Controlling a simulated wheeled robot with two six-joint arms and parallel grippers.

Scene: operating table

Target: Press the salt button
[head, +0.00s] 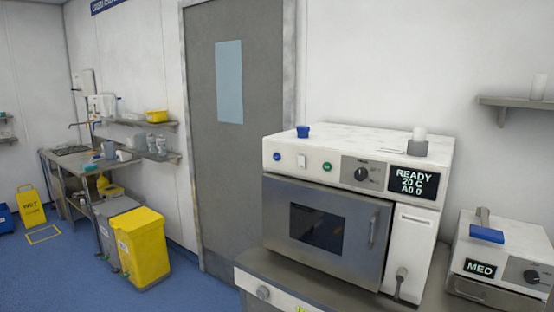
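A white benchtop machine (421,226) with a steel front door (362,228) stands on a steel counter at the right. Its upper front panel carries a small round blue button (277,156), a white rocker switch (301,161), a round green button (327,167) and a black dial (361,174). Its display (413,180) reads "READY 20 C A0 0". Any labels by the buttons are too small to read, so I cannot tell which is the salt button. The door is shut, with a dark window. Neither of my grippers is in view.
A blue cap (303,131) and a grey cap (417,148) sit on the machine's top. A smaller unit (505,245) marked "MED" stands to its right. A yellow bin (143,247) and yellow wet-floor sign (31,206) stand at left. Blue floor between is clear.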

